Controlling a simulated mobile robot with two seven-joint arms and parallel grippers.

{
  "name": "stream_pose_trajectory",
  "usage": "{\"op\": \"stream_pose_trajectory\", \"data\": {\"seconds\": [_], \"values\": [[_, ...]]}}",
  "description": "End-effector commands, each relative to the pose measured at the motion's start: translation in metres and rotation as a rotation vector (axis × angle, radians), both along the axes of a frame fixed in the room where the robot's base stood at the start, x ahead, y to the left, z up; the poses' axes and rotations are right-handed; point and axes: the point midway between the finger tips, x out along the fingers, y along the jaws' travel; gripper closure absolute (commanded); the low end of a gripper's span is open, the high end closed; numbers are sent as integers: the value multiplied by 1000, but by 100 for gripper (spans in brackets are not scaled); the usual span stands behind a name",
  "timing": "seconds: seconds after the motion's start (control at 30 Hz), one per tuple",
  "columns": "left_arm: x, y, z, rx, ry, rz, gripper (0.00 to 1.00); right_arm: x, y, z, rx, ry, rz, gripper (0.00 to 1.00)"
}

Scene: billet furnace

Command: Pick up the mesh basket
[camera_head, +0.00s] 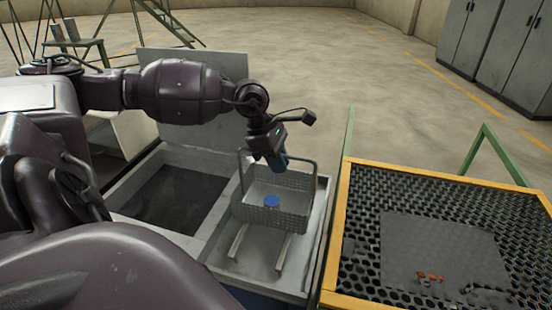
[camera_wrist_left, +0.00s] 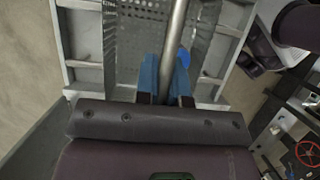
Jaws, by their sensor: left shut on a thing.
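The grey mesh basket (camera_head: 285,217) is in the right-hand bay of a metal tank (camera_head: 318,245), above two rails (camera_head: 238,241). I cannot tell whether it rests on them. Its raised handle (camera_head: 300,160) arches over the top. A round blue thing (camera_head: 271,201) is inside. My left gripper (camera_head: 278,163) points down at the handle. In the left wrist view its blue fingers (camera_wrist_left: 164,80) are closed on either side of the handle bar (camera_wrist_left: 173,45), with the basket's perforated wall (camera_wrist_left: 124,42) beyond. My right gripper is not in view.
The tank's left bay (camera_head: 175,197) holds dark liquid, with a raised lid (camera_head: 195,75) behind. A yellow-framed grate table (camera_head: 445,230) with small parts on a grey plate stands close on the right. Grey cabinets (camera_head: 495,50) stand far back. The floor between is open.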

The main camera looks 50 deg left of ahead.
Motion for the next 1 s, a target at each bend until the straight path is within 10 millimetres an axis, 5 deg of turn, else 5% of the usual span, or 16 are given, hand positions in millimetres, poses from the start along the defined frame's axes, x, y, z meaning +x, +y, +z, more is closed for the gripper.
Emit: {"op": "stream_pose_trajectory", "data": {"seconds": [0.57, 1.0], "values": [[1, 0, 11, 0, -5, 0, 100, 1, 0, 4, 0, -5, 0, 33], [1, 0, 98, 3, -9, -1, 100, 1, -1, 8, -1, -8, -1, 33]]}}
